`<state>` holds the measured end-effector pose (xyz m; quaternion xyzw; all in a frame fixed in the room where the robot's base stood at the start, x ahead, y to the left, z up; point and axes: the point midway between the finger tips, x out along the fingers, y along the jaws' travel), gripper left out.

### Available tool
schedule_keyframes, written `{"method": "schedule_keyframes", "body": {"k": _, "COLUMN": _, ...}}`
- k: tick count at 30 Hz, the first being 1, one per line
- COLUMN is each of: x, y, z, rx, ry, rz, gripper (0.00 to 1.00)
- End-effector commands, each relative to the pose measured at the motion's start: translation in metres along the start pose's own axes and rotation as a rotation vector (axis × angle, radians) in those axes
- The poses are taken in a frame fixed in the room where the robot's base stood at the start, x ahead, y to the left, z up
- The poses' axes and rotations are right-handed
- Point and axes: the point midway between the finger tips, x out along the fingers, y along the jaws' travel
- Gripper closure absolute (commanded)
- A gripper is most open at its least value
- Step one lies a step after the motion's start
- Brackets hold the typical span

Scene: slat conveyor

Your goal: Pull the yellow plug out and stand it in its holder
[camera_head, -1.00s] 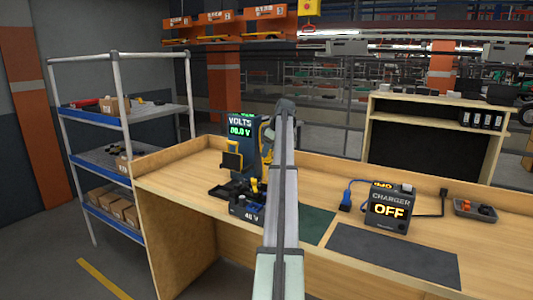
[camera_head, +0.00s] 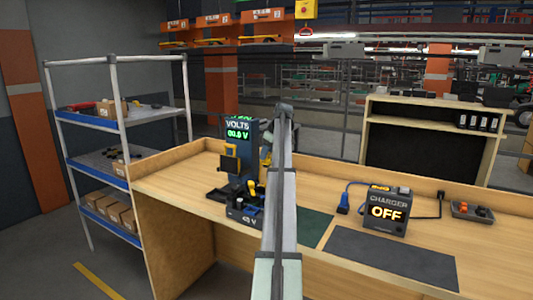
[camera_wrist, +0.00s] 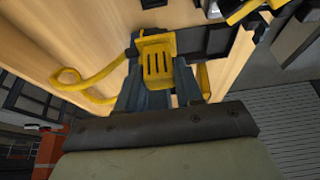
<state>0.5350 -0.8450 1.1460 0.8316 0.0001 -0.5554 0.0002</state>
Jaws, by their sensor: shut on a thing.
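The yellow plug (camera_wrist: 157,62), with slots in its face, sits between the two dark fingers of my gripper (camera_wrist: 157,72) in the wrist view. My gripper is shut on it. A yellow cable (camera_wrist: 92,88) loops to the left. A dark housing (camera_wrist: 205,40) lies right behind the plug; I cannot tell whether the plug is seated in it or apart. I cannot make out the holder.
The charger (camera_head: 386,211) reads OFF, with a blue plug (camera_head: 343,203) beside it. A grey tray (camera_head: 472,211) is at the right. A dark mat (camera_head: 390,262) and green mat (camera_head: 314,228) lie clear on the bench. A shelf rack (camera_head: 120,160) stands left.

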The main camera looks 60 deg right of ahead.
Motion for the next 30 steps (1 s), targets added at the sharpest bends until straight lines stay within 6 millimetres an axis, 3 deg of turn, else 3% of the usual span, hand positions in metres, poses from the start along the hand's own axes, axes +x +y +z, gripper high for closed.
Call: {"method": "schedule_keyframes", "body": {"k": 30, "x": 0.079, "y": -0.001, "z": 0.033, "rx": 0.0, "ry": 0.006, "rz": 0.001, "gripper": 0.95}}
